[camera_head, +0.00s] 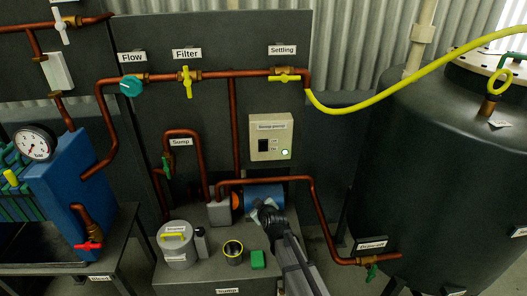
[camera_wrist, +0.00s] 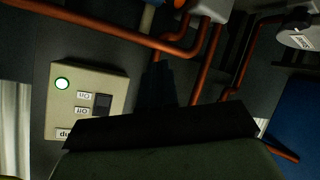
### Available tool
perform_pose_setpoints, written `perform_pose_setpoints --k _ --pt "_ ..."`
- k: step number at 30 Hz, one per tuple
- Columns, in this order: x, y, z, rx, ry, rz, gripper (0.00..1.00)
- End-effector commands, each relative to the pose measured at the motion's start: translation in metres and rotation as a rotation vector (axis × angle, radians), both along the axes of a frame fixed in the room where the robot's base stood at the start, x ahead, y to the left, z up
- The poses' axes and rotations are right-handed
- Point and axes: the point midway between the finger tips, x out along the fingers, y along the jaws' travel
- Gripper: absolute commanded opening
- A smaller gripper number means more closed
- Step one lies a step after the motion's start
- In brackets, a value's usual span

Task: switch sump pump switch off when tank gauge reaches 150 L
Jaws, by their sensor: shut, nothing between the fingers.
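The wrist view shows the box (camera_wrist: 88,82) turned over, with the switch (camera_wrist: 102,105) and lit lamp (camera_wrist: 62,84). The rocker's tilt cannot be told. My gripper (camera_head: 268,208) is shut and empty, below the box and apart from it. A large dark tank (camera_head: 430,170) stands at right. I cannot make out a litre gauge on it.
Copper pipes (camera_head: 305,180) run around the box and below it. A blue motor (camera_head: 262,194) is beside my gripper. A yellow hose (camera_head: 400,92) hangs at upper right.

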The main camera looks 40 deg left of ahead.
Motion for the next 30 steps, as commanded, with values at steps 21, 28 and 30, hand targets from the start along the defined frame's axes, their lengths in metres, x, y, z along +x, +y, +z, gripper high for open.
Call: perform_pose_setpoints --k 21,28,30 --pt "0.053 -0.002 0.112 -0.138 -1.064 -0.036 0.0" --pt "0.054 -0.003 0.114 -0.225 -1.163 -0.015 0.0" --pt "0.054 -0.003 0.114 -0.236 -1.173 -0.012 0.0"
